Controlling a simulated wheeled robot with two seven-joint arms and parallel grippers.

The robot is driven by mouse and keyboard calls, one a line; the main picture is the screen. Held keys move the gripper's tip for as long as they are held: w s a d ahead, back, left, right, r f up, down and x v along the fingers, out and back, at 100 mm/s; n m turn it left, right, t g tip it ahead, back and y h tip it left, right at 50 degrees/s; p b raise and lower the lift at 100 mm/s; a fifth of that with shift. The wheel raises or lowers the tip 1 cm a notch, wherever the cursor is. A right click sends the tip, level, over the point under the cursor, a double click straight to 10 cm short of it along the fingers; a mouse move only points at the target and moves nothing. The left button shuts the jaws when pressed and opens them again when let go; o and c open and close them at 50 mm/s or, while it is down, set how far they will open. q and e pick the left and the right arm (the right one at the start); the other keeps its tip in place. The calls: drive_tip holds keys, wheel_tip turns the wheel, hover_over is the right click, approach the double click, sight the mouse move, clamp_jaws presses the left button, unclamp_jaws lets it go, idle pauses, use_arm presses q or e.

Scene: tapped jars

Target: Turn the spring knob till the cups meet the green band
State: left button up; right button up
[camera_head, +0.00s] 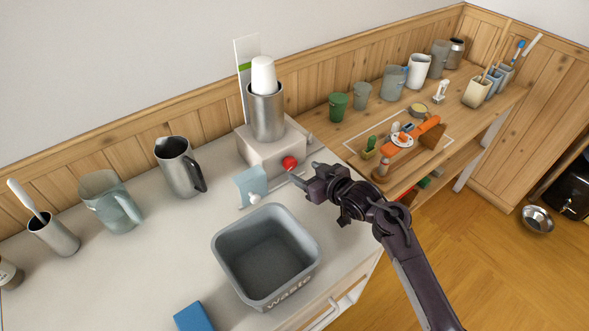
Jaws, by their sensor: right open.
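The cup dispenser is a steel tube (267,112) standing on a pale block (262,152) near the back wall. A stack of white cups (263,74) rises out of the tube's top. Behind it stands a white upright plate (240,50) with a green band (245,66). In the picture the cups overlap the band's height, but I cannot tell the exact level. The red spring knob (289,163) is on the block's front. My right gripper (304,174) is open and empty, just right of and in front of the knob, seemingly apart from it. My left gripper is not in view.
A pale blue holder (251,185) is beside the block. A steel pitcher (179,167) and a clear jug (110,203) stand left. A wooden shelf (360,122) with cups and tools runs along the right.

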sight(293, 166)
drive_tip(key=x, duration=0.6)
drive_tip(key=shift+w+a+f, duration=0.1)
drive_tip(key=shift+w+a, duration=0.05)
drive_tip(key=shift+a, duration=0.05)
drive_tip(key=c, duration=1)
